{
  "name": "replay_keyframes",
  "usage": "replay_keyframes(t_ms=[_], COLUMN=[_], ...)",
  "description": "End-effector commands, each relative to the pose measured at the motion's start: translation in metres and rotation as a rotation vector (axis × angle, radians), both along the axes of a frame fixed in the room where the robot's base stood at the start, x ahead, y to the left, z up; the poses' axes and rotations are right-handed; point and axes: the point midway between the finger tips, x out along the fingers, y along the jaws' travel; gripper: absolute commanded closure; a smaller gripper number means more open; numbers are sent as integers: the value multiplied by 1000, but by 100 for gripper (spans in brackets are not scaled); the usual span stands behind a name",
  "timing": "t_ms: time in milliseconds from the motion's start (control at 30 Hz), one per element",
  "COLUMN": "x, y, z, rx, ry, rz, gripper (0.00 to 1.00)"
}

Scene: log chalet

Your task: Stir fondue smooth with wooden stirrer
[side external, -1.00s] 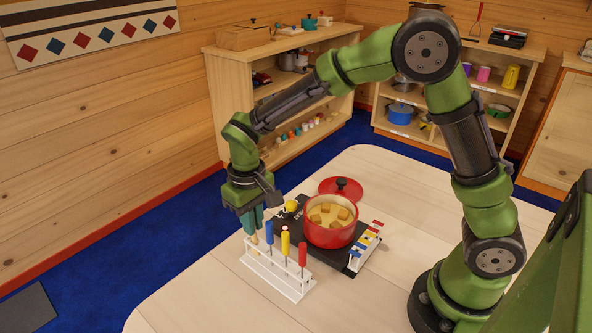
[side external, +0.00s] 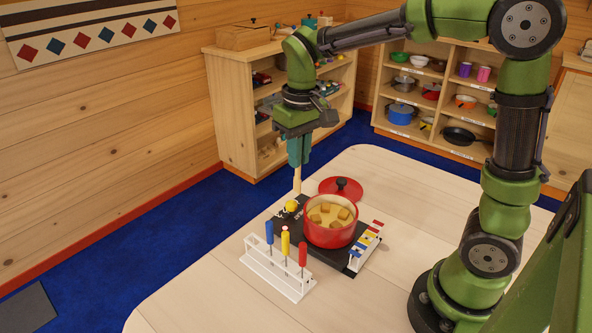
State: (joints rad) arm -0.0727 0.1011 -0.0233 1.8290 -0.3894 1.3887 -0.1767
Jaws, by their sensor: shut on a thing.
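My gripper (side external: 298,163) is shut on the wooden stirrer (side external: 297,181), a pale stick that hangs upright below its teal fingers. The stirrer's upper part is hidden in the grip. Its lower end appears behind and left of the pot, above the dark board, and looks clear of the pot. The red pot (side external: 330,239) stands on the board. It holds yellow fondue (side external: 326,220) with several brown-yellow cubes at the surface. The white rack (side external: 276,277) in front holds blue-, yellow- and red-handled tools.
The red lid (side external: 340,188) lies behind the pot. A yellow knob (side external: 291,206) is on the dark board (side external: 288,223) left of the pot. A white strip with coloured blocks (side external: 367,246) lies right. The table (side external: 420,200) is bare toward the back right.

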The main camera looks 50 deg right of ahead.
Motion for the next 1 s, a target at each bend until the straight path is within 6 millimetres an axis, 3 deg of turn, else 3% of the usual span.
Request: replay_keyframes(t_ms=[33,133,300,567,1000], x=[-14,-37,-60,-59,-58], y=[-17,-37,-45,-44,-44], z=[1,-4,-17,-29,-64], rx=[-1,-4,-6,-7,-7], ry=[-1,8,37,39,38], rz=[-6,15,114,145,143], gripper=[100,100,100,100,100])
